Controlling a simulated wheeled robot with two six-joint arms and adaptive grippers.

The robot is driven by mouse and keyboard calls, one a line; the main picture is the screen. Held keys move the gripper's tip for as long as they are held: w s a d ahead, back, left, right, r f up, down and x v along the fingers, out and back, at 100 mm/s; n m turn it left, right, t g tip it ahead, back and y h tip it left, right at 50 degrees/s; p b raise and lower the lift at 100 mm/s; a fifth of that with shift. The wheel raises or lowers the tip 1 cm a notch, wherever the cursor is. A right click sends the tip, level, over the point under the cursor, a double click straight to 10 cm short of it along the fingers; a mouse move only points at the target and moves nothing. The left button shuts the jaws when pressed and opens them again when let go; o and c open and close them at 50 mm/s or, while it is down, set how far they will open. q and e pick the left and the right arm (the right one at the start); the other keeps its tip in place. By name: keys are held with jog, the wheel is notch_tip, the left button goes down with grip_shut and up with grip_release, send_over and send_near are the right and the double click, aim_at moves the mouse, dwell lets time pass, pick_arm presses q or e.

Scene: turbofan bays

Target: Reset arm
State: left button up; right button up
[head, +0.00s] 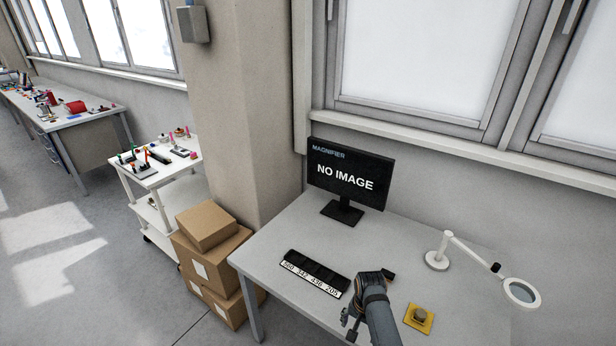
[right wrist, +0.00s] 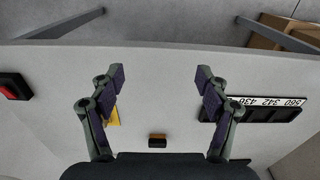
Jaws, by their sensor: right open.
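My right gripper (head: 352,325) is over the front part of the grey table (head: 270,240) in the head view. In the right wrist view my right gripper (right wrist: 160,78) has its two fingers wide apart, with nothing between them. It is open and empty. My right forearm comes in from the bottom of the head view. My left gripper is in neither view.
A black numbered tray (head: 317,272), a yellow pad (head: 418,318), a small dark block (head: 388,275), a monitor (head: 347,180) reading "NO IMAGE" and a magnifier lamp (head: 437,260) are on the table. Cardboard boxes (head: 208,225) and a white cart (head: 160,170) stand left.

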jog(key=s+d+f+n+b, duration=0.1)
jog(key=s+d+f+b, duration=0.1)
jog(key=s+f, duration=0.5)
jog(key=s+d+f+n+b, duration=0.1)
jog(key=s+d+f+b, duration=0.15)
jog(key=f, duration=0.85)
jog(key=s+d+f+n+b, duration=0.15)
jog(key=s+f, duration=0.35)
jog(key=f, duration=0.5)
pick_arm(q)
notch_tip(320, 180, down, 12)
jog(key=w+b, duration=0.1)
jog(key=b, duration=0.5)
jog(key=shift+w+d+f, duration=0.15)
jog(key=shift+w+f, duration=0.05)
pick_arm(e)
jog(key=s+d+f+n, duration=0.1)
jog(key=s+f, duration=0.3)
jog(key=s, duration=0.4)
jog(key=s+d+f+n, duration=0.1)
jog(key=s+d+f, duration=0.3)
jog(key=s, duration=0.4)
jog(key=s+d+f+n+t, duration=0.1)
jog(key=s+d+f, duration=0.1)
jog(key=s+f, duration=0.4)
jog(key=shift+s+d+h, duration=0.3)
jog(key=shift+s+h, duration=0.1)
jog(key=shift+s, duration=0.65)
